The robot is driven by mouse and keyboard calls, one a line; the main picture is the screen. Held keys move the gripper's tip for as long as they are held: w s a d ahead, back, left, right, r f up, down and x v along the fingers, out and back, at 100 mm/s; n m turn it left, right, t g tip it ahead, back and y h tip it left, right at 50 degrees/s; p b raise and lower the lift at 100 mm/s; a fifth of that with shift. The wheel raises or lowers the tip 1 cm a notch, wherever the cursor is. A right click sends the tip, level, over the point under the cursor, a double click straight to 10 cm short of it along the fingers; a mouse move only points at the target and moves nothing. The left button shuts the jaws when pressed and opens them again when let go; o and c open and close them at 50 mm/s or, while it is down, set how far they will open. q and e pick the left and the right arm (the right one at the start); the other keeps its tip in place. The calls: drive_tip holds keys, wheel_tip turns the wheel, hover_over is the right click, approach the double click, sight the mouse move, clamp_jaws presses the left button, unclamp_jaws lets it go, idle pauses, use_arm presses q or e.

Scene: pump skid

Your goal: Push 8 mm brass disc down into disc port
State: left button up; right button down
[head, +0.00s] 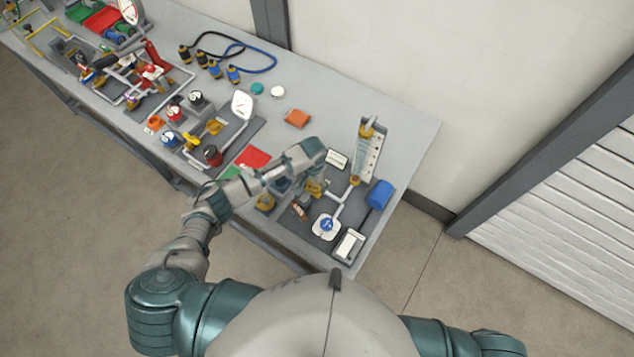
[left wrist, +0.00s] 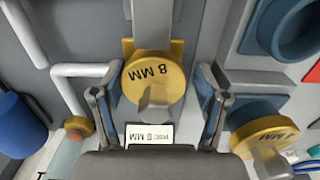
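The brass disc marked 8 MM (left wrist: 158,76) is in the middle of the left wrist view, with a grey tab on it. It sits at a brass square fitting on the grey pipe (left wrist: 151,22); how deep it sits in the port cannot be told. My left gripper (left wrist: 158,106) is open, with one finger on each side of the disc and a visible gap on both sides. In the head view my left gripper (head: 313,172) is above the right-hand skid, and mostly hides the brass parts (head: 315,188). My right gripper is out of view.
A second brass disc (left wrist: 264,136) lies at lower right in the wrist view, near a blue round holder (left wrist: 292,28). A blue cylinder (head: 380,194) and an upright gauge (head: 367,150) stand close by. An orange block (head: 297,118) lies behind on bare bench.

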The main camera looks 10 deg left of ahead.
use_arm(q)
drive_tip(key=shift+o, duration=0.6)
drive_tip(key=shift+a, duration=0.15)
drive_tip(key=shift+r, duration=0.3)
wheel_tip(320, 180, up, 11)
drive_tip(key=shift+f, duration=0.2)
drive_tip(key=shift+a+r, duration=0.1)
drive_tip(key=shift+r, duration=0.3)
drive_tip(key=shift+f, duration=0.1)
